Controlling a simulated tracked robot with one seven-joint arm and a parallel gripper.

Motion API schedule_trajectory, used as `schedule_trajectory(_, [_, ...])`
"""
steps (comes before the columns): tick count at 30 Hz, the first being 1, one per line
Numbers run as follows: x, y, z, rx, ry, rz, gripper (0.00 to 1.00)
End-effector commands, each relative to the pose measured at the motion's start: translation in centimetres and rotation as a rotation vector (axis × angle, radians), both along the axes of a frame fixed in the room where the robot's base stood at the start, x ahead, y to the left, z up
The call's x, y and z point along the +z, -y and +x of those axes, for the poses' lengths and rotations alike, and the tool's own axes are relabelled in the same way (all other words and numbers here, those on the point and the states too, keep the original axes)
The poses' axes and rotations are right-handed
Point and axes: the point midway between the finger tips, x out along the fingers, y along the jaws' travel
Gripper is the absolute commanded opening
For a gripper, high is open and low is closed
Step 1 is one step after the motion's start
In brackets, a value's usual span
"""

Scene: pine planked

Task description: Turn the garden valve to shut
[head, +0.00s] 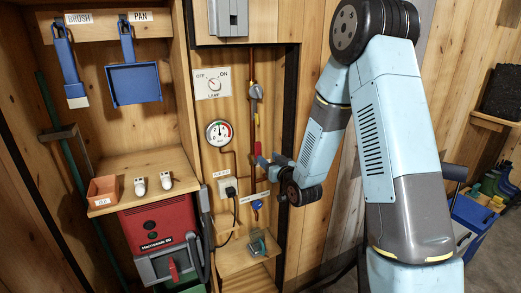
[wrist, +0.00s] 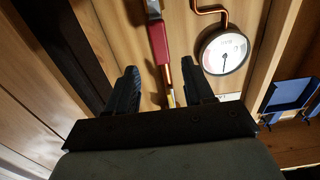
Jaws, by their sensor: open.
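A red lever handle (head: 258,149) on the copper pipe of the wall panel shows just above my gripper (head: 268,163). In the wrist view the red handle (wrist: 160,42) runs lengthwise in line with the gap between my fingers (wrist: 158,66). The fingers are apart, with nothing held. I cannot tell whether the handle lies between the fingertips or beyond them. A grey valve (head: 256,92) sits higher on the pipe and a blue knob (head: 257,205) lower. The small labels are too blurred to tell which one is the garden valve. My gripper hides part of the pipe.
A round gauge (head: 219,133) is left of the pipe; it also shows in the wrist view (wrist: 223,51). A lamp switch (head: 213,84) is above it. A socket with a black plug (head: 229,188) and a small shelf (head: 240,262) are below. A dark post edges the panel's right.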

Motion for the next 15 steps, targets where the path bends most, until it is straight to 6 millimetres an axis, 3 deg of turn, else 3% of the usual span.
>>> schedule_trajectory(15, [0.0, -3.2, 7.8, -0.002, 0.000, -0.001, 0.52])
